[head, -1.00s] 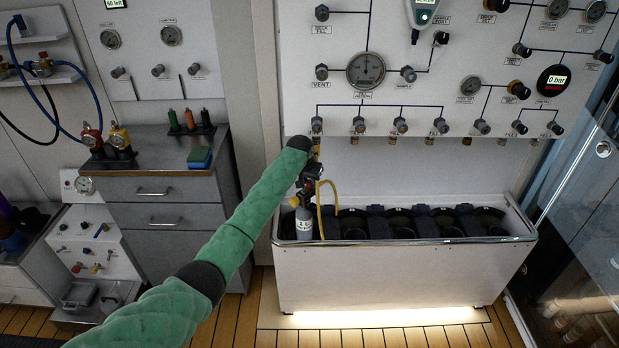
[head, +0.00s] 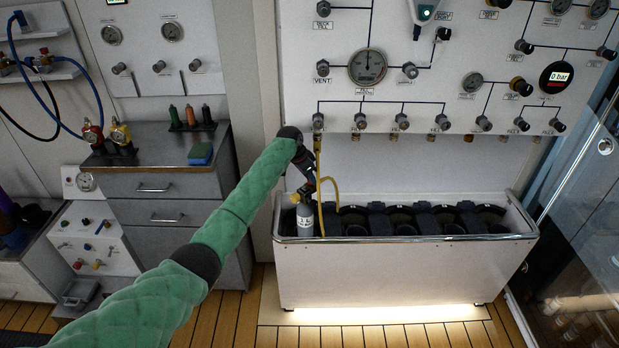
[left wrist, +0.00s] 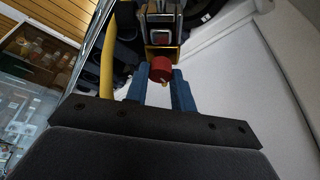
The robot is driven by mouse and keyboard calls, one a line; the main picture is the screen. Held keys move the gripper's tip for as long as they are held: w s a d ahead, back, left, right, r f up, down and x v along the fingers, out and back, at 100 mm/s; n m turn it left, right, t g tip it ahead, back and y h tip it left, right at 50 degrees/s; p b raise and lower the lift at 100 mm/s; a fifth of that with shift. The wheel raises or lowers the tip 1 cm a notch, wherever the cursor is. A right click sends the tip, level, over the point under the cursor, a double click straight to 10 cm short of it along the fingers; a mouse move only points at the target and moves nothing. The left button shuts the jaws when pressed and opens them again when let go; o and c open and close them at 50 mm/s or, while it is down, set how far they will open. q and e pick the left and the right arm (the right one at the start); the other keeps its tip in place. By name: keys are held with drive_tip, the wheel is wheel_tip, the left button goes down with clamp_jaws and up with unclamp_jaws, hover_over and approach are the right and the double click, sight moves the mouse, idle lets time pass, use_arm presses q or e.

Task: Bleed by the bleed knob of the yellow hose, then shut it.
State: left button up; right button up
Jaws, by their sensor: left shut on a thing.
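The yellow hose (head: 322,205) hangs from the panel's lower left fitting and loops at the top of a grey cylinder (head: 305,220) in the left end of the white trough. It also shows in the left wrist view (left wrist: 107,60). My left gripper (head: 309,188) is at the hose's end fitting just above the cylinder. In the left wrist view a red bleed knob (left wrist: 160,67) sits between the blue fingertips, which are shut on it. A square fitting (left wrist: 162,28) lies beyond the knob. My right gripper is in neither view.
The white trough (head: 400,275) has several dark empty-looking wells. The panel (head: 420,90) above carries gauges and a row of valve knobs. A grey drawer cabinet (head: 165,200) stands at the left, and a glass door (head: 580,210) at the right.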

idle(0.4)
use_arm(q)
drive_tip(key=o, duration=1)
drive_tip(key=shift+r, duration=0.1)
